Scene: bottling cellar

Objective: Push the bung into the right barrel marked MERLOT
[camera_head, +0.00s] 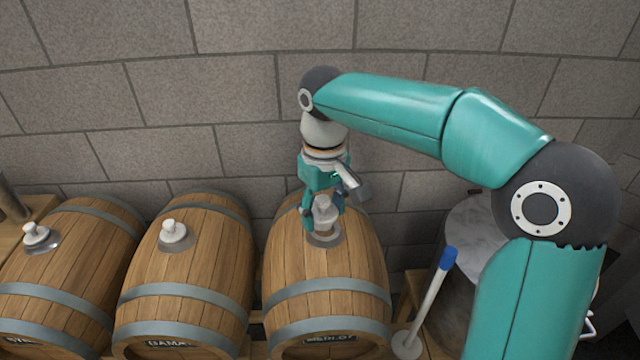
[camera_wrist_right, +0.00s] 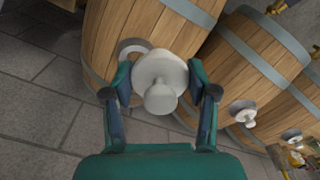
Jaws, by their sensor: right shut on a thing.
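The barrel marked MERLOT (camera_head: 325,290) lies at the right end of the row in the head view, its label (camera_head: 330,338) partly cut off. A metal ring (camera_head: 323,239) surrounds its bung hole on top. My right gripper (camera_head: 323,214) points down over this barrel and is shut on a pale grey bung (camera_head: 325,203). The bung is just above the ring and looks clear of it. In the right wrist view the bung (camera_wrist_right: 160,78) sits between both fingers, and the ring (camera_wrist_right: 133,46) shows partly hidden behind it. My left gripper is not in view.
Two more barrels, one marked GAMA… (camera_head: 185,270) and one at far left (camera_head: 70,265), each have a bung in place. A white stick with a blue tip (camera_head: 430,300) stands right of the MERLOT barrel. A grey round-topped drum (camera_head: 470,230) and a block wall (camera_head: 200,90) are behind.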

